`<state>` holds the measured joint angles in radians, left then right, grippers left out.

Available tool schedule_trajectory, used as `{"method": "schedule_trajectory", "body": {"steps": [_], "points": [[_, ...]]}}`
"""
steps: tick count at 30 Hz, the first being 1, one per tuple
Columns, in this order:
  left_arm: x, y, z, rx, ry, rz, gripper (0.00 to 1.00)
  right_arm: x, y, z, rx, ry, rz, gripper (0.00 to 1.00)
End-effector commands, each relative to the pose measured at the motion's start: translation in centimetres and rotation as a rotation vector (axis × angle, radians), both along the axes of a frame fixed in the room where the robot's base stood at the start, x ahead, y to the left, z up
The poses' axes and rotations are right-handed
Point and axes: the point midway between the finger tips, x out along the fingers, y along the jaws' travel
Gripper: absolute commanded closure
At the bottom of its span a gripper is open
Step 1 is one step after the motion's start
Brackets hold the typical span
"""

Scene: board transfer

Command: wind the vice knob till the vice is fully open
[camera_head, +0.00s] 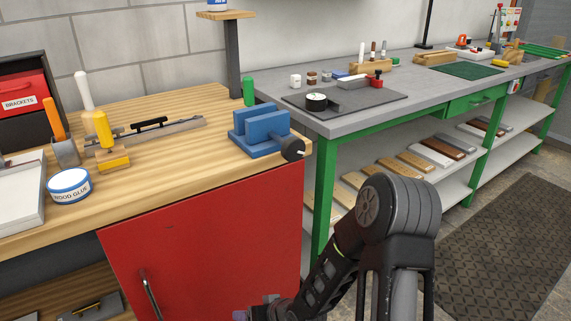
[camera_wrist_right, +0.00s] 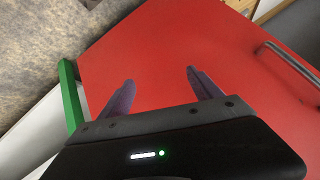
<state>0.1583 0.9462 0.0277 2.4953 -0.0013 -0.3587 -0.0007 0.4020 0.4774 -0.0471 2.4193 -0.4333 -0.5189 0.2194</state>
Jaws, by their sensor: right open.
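The blue vice (camera_head: 262,130) stands on the wooden bench near its front right corner. Its dark round knob (camera_head: 293,148) sits at the vice's right end, by the bench edge. A narrow gap shows between the two blue jaws. My right arm reaches in from the bottom of the head view, and its wrist (camera_head: 250,312) is low in front of the red cabinet door, below and apart from the knob. In the right wrist view my right gripper (camera_wrist_right: 158,88) is open and empty, facing the red door. The vice is not in that view. My left gripper is not in view.
The red cabinet door (camera_head: 210,235) with a metal handle (camera_head: 150,297) is under the wooden bench. A grey bench with green legs (camera_head: 323,190) stands to the right. A green cylinder (camera_head: 249,91) and a dark post (camera_head: 232,60) are behind the vice. A glue tub (camera_head: 69,188) is at left.

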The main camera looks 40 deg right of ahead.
Motion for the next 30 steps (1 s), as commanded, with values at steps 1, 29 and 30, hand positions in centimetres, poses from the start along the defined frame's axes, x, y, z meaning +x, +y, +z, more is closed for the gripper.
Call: {"method": "schedule_trajectory", "body": {"steps": [1, 29, 30], "points": [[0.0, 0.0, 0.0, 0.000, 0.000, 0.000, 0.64, 2.1, -2.7, 3.6, -0.035, -0.098, -0.021, 0.26], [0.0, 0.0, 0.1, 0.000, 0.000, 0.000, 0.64, 2.4, -17.1, 40.3, -0.439, -0.843, -0.003, 0.26], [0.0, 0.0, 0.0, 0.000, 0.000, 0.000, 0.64, 2.6, -17.1, 40.3, -0.439, -0.843, -0.003, 0.26]]}}
